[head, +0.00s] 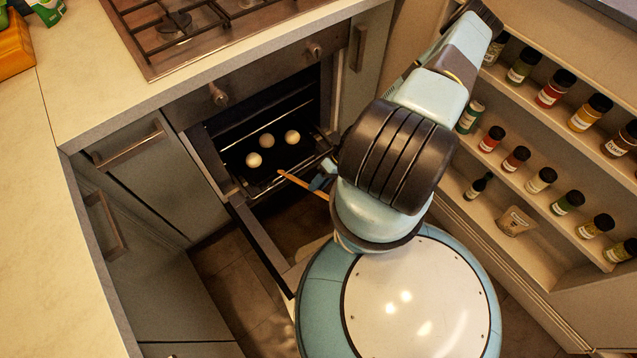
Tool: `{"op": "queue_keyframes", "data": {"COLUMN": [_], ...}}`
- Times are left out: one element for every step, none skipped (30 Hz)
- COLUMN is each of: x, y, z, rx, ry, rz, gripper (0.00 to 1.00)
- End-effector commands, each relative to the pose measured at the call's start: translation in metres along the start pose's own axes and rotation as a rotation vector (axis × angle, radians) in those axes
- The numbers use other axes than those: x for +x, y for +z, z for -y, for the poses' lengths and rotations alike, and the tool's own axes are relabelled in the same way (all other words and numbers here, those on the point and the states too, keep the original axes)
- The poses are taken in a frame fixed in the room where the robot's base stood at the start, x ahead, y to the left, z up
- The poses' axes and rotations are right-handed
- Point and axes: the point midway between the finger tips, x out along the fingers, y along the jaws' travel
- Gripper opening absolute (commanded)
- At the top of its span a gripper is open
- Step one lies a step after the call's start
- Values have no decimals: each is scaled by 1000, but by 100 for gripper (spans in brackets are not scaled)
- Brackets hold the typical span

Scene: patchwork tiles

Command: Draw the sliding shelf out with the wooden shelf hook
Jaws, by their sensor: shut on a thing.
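The wooden shelf hook (302,184) is a thin light-brown stick. It reaches from my gripper (323,180) up and left to the front edge of the sliding shelf. My gripper is shut on the hook; my arm hides part of it. The sliding shelf (263,185) is a dark tray with a metal front rail inside the open oven, bearing three pale round pieces (266,140). The hook's tip is at or very near the front rail; I cannot tell whether it is caught on it.
The oven door (262,243) hangs open below the shelf. A stove top (185,25) and counter (75,95) are above and left. Cabinet handles (128,147) stick out at the left. A spice rack (530,150) with several jars stands close on the right.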

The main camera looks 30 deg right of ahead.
Motion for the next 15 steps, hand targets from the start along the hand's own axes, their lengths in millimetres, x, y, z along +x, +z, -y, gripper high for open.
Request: {"op": "queue_keyframes", "data": {"x": [0, 0, 0, 0, 0, 0, 0, 0, 0, 0, -1, -1, -1, -1, -1], "y": [0, 1, 2, 2, 3, 5, 6, 8, 10, 11, 12, 14, 16, 17, 19], "z": [0, 0, 0, 0, 0, 0, 0, 0, 0, 0, 0, 0, 0, 0, 0], "rx": [0, 0, 0, 1, 1, 1, 1, 1, 1, 2, 2, 2, 2, 2, 2], "ry": [0, 0, 0, 0, 0, -1, -1, -1, -1, -1, -1, -1, -1, -1, -1], "rz": [0, 0, 0, 0, 0, 1, 1, 1, 1, 0, 0, 0, 0, 0, 0], "gripper": [3, 3, 3, 3, 3, 3, 3, 3, 3, 3, 3, 3, 3, 3, 3]}}
